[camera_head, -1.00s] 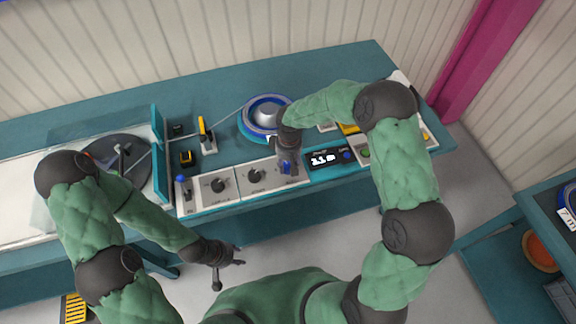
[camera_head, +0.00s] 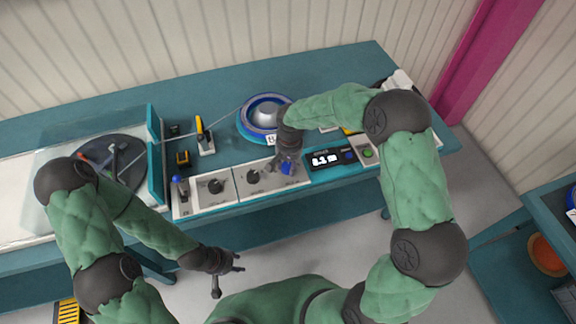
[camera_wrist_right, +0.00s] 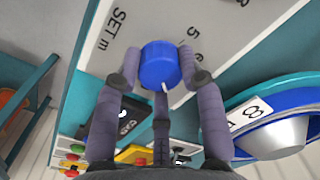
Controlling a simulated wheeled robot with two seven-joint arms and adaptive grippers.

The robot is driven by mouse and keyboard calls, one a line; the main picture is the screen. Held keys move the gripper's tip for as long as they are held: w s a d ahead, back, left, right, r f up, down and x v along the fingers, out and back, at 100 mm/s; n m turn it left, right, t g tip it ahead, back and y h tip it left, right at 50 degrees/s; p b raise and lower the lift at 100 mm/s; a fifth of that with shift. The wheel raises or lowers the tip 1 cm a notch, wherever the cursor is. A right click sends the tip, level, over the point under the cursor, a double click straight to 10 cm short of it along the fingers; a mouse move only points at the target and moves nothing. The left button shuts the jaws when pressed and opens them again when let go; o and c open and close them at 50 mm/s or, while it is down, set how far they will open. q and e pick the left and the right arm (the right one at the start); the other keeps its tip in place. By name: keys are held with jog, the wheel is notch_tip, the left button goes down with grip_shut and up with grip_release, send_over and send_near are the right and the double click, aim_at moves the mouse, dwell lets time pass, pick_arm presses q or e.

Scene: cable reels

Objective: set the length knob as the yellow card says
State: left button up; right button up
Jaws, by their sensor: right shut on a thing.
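The blue length knob (camera_wrist_right: 160,65) sits on a pale panel (camera_wrist_right: 215,25) marked "SET m" with printed numbers; its white pointer mark faces the bottom of the wrist view. My right gripper (camera_wrist_right: 160,80) has its fingers closed around the knob. In the head view the right gripper (camera_head: 287,160) is at the panel's right end. The display (camera_head: 325,159) beside it seems to read 8.1 m. A small yellow patch (camera_head: 352,131) shows behind my right arm; no writing on it is readable. My left gripper (camera_head: 236,262) hangs empty before the bench; its finger opening is unclear.
Two black knobs (camera_head: 215,186) and (camera_head: 253,177) and a blue-tipped lever (camera_head: 177,188) stand left of the blue knob. A blue reel (camera_head: 264,112) lies behind, with a white tag. A clear-covered turntable (camera_head: 112,160) is at left. Floor before the bench is free.

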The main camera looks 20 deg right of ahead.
aim_at(289, 165)
jog(key=shift+w+m, duration=0.2)
jog(key=shift+m, duration=0.3)
jog(key=o, duration=1.1)
jog(key=shift+o, duration=0.2)
notch_tip(289, 165, up, 12)
jog(key=shift+s+d, duration=0.15)
jog(key=shift+d, duration=0.1)
